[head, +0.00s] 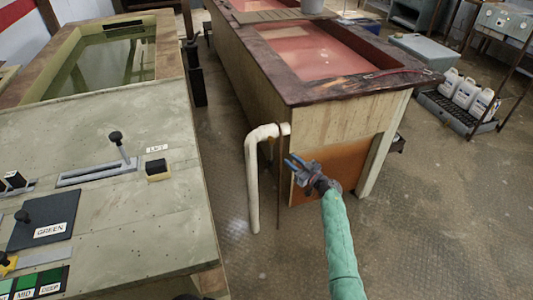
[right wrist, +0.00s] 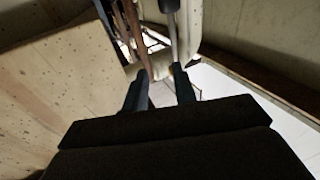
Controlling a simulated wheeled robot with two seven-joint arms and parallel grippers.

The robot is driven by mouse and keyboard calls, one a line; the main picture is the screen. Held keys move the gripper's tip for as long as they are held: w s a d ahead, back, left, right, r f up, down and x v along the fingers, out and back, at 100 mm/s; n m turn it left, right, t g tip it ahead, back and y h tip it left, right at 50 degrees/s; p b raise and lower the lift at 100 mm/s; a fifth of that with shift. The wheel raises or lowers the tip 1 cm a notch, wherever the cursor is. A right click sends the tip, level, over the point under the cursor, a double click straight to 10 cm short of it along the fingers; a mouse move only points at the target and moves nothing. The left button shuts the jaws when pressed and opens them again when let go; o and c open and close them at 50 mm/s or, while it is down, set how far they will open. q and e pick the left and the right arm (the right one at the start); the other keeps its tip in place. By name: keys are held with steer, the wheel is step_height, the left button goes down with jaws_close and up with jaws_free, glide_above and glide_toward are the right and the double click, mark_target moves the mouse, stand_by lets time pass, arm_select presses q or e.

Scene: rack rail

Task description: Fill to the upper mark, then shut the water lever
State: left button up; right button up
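A lever with a black knob (head: 116,138) stands in a long metal slot on the grey-green console at left, beside a small white label that I cannot read surely. I cannot tell whether it is the water lever. A tank (head: 168,45) with greenish liquid lies behind the console; I cannot make out a level mark on it. My right gripper (head: 289,163) is open and empty, in front of the vat's end wall, well right of the console. In the right wrist view its two dark fingers (right wrist: 164,80) are apart, near thin rods. My left gripper is out of view.
A long vat (head: 380,92) with reddish liquid stands in the middle. A white pipe (head: 253,185) bends down between it and the console. A GREEN-labelled plate (head: 62,208) and green buttons are on the console. White jugs (head: 465,93) stand at right. The right floor is mostly clear.

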mark_target(271, 160)
steer(key=shift+w+a+f+n+g+y, duration=0.25)
steer(key=shift+w+a+g, duration=0.2)
steer(key=shift+w+a, duration=0.8)
steer(key=shift+w+a+f+n+g+y, duration=0.2)
steer(key=shift+w+a+g, duration=0.4)
steer(key=shift+a, duration=1.1)
steer(key=shift+w+a+f+n+g+y, duration=0.25)
steer(key=shift+w+a+g, duration=0.1)
steer(key=shift+w+a, duration=0.95)
steer(key=shift+s+a, duration=0.2)
jaws_close()
